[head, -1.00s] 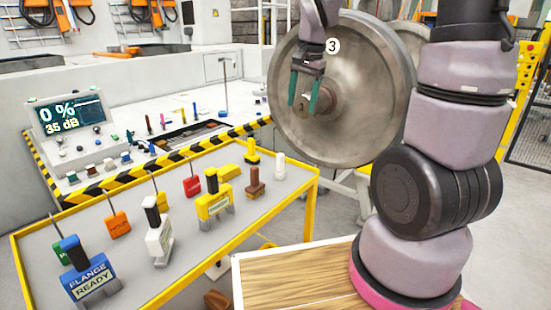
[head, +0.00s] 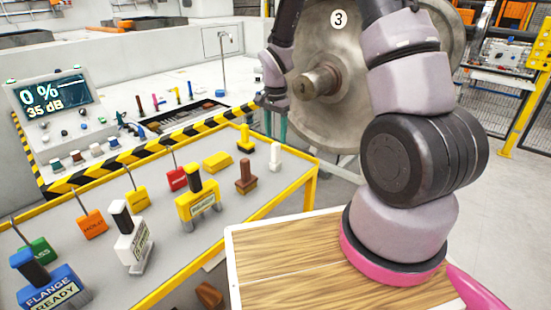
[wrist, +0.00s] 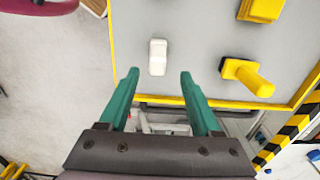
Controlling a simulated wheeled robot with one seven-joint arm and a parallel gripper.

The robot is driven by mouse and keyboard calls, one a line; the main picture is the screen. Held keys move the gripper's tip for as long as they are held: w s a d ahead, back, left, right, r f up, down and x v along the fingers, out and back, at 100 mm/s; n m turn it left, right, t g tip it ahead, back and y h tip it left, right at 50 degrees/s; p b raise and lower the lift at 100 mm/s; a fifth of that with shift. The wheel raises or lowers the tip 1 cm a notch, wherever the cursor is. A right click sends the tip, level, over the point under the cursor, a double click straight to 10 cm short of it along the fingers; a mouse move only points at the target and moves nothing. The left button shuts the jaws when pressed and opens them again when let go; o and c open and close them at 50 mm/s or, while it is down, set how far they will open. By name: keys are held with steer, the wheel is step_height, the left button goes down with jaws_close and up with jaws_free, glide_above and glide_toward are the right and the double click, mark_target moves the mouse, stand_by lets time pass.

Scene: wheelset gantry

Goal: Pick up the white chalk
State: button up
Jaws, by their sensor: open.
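The white chalk (head: 275,157) stands upright at the far right corner of the yellow-edged grey table (head: 295,180). It also shows in the wrist view (wrist: 157,57), a little ahead of the fingertips and roughly in line with the gap between them. My gripper (head: 275,124) is open and empty, with green fingers, appearing just behind and above the chalk in the head view. In the wrist view the two fingers (wrist: 160,76) are apart, one on each side of the chalk's line. I see no contact with the chalk.
A yellow piece (head: 245,138) and a brown piece (head: 246,174) stand near the chalk. Coloured tags and labelled blocks fill the rest of the table. A large metal wheel (head: 345,110) stands behind my gripper. A striped edge (head: 165,145) borders the console.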

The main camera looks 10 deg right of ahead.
mark_target(276, 143)
steer(key=f, duration=0.5)
steer(key=shift+s, duration=0.3)
jaws_close()
step_height(276, 143, up, 10)
steer(key=shift+r, duration=0.1)
